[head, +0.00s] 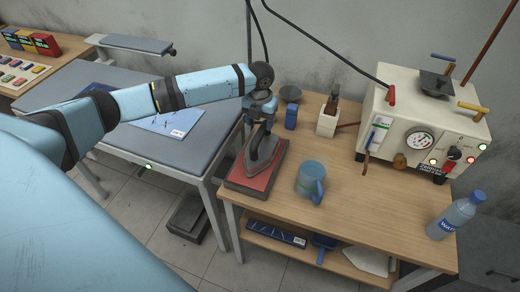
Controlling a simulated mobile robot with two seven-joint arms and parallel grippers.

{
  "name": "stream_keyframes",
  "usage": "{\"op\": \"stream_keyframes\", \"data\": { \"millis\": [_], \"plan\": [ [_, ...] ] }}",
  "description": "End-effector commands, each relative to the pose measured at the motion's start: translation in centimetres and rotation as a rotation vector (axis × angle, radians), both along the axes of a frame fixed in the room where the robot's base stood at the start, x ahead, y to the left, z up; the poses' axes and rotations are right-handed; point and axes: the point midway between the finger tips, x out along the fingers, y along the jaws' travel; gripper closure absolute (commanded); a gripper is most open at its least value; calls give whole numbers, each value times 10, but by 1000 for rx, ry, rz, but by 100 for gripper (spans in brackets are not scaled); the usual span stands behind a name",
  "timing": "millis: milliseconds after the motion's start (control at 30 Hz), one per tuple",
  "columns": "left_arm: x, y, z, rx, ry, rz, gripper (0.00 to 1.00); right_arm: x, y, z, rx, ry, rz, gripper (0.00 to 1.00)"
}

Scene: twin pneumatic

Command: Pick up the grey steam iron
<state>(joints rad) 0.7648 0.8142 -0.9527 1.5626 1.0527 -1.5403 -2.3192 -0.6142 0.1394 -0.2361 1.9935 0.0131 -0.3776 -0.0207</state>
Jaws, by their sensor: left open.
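The grey steam iron (262,155) rests on a red pad (246,179) at the left front of the wooden table. My left gripper (262,120) is open and directly above the iron, by its handle. The gripper and wrist cover part of the iron's top, so I cannot tell whether the fingers touch the handle or stand around it. My right gripper is not in view.
A blue mug (311,180) stands just right of the pad. A small blue box (291,117), a grey bowl (290,92) and a white holder (327,121) stand behind. The cream steam unit (405,115) and a water bottle (456,215) are at the right. A grey ironing table (90,105) is left.

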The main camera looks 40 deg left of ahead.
Motion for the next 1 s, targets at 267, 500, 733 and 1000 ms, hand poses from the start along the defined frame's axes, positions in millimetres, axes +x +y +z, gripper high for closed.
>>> {"op": "stream_keyframes", "data": {
  "millis": [267, 500, 733, 1000],
  "plan": [
    [-10, -6, -36, 0, 3, 1, 42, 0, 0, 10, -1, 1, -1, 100],
    [-9, -6, -52, 0, 0, -1, 42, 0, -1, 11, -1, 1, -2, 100],
    [-9, -6, -52, 0, 0, -1, 61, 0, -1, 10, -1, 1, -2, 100],
    [-9, -6, -52, 1, 0, 0, 100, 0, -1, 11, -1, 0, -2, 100]
  ]
}}
